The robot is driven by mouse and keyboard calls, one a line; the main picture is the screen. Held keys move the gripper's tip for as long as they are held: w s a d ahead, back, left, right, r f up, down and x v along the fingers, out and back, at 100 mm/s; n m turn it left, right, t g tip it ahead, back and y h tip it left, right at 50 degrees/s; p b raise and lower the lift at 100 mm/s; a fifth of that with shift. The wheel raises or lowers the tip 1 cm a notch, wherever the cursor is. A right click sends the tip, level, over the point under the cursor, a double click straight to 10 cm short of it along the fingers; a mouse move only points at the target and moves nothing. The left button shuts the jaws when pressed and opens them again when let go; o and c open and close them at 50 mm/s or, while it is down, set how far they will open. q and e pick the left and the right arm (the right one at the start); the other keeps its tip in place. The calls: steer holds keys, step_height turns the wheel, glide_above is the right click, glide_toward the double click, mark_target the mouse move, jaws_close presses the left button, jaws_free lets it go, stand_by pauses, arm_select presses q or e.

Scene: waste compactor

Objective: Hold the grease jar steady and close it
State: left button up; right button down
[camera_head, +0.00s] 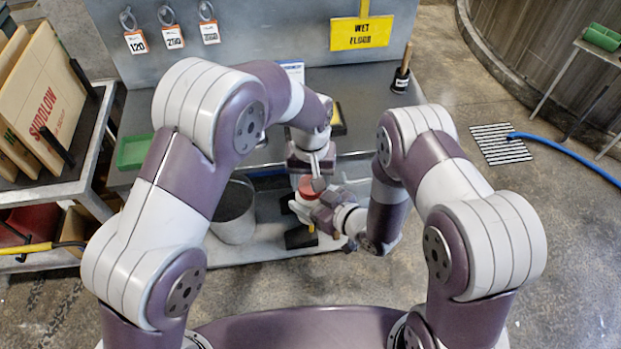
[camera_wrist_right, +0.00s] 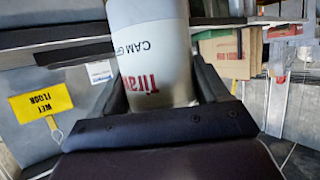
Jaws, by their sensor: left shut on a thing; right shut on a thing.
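The grease jar is a white cylinder with dark and red lettering. Its body (camera_wrist_right: 150,50) stands between the fingers of my right gripper in the right wrist view, and both its ends are cut off or hidden there. In the head view, a red lid (camera_head: 309,187) shows at the jar's top. My left gripper (camera_head: 317,180) comes down from above and is shut on the lid. My right gripper (camera_head: 311,207) reaches in from the right, below the left one, and is shut on the jar's body. The grippers hide most of the jar, so I cannot tell how the lid sits.
A grey workbench (camera_head: 355,142) stands behind the grippers, with a green tray (camera_head: 134,152) at its left. A grey bin (camera_head: 235,212) stands left of the jar. A yellow wet floor sign (camera_head: 361,33) hangs behind. A rack of cardboard (camera_head: 42,97) is at the left.

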arm_select(q)
steer(key=o, duration=1.2)
steer(key=shift+c, duration=0.2)
steer(key=shift+r, duration=0.1)
steer(key=shift+r, duration=2.2)
steer(key=shift+c, duration=0.5)
steer(key=shift+r+n, duration=0.25)
steer(key=shift+n, duration=0.25)
step_height(320, 180, up, 3)
steer(key=n, duration=0.5)
steer(key=shift+n, duration=0.4)
